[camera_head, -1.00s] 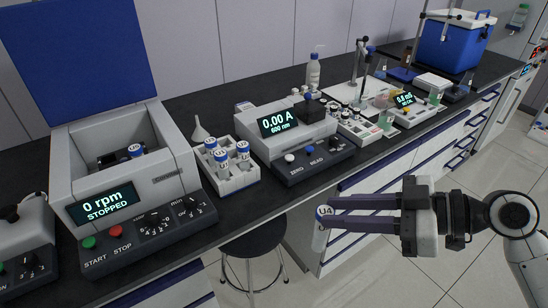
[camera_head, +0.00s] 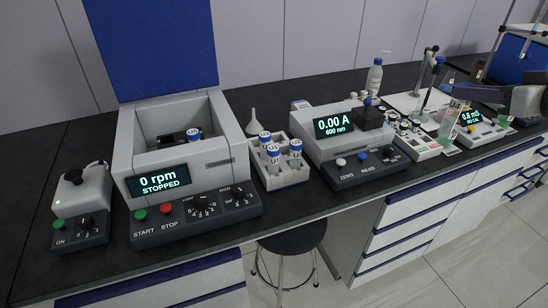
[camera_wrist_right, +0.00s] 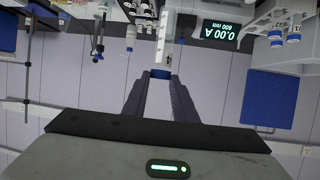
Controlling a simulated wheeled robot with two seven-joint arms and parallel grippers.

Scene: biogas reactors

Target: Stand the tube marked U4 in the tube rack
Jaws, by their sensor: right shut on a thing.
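The tube marked U4 (camera_head: 455,104) is upright at the right of the head view, in front of the instruments at the back right. My right gripper (camera_head: 462,99) is shut on its upper end. In the right wrist view the blue cap (camera_wrist_right: 160,74) shows between the fingertips of the gripper (camera_wrist_right: 160,80). The white tube rack (camera_head: 283,179) stands on the bench between the centrifuge and the photometer, well left of the gripper. It holds several blue-capped tubes (camera_head: 274,154), and its front right part looks free. My left gripper is out of view.
The open centrifuge (camera_head: 185,160) reads 0 rpm, stopped, with a blue-capped tube (camera_head: 195,134) inside. The photometer (camera_head: 345,135) stands between the rack and my gripper. A stool (camera_head: 292,237) is below the bench edge.

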